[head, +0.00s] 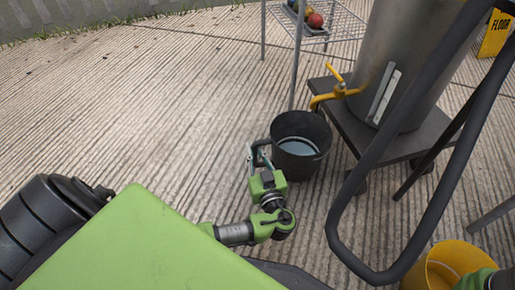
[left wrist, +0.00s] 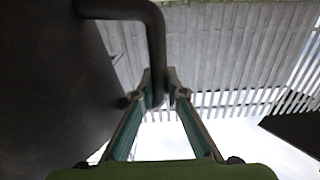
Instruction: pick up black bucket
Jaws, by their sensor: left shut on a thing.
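The black bucket (head: 301,128) stands upright on the ribbed floor under a yellow tap, with a pale, watery patch inside. A dark handle juts from its left side. My left gripper (head: 259,155) reaches the handle from the left and front. In the left wrist view, the bucket's dark wall (left wrist: 45,90) fills the left side. The bent handle (left wrist: 156,45) comes down between the fingertips of my left gripper (left wrist: 158,88), which are shut on it. I cannot see my right gripper's fingers.
A metal tank (head: 412,55) with a yellow tap (head: 340,93) sits on a dark low stand (head: 352,122) right of the bucket. A wire rack (head: 335,25) with coloured balls is behind. The floor at left is clear.

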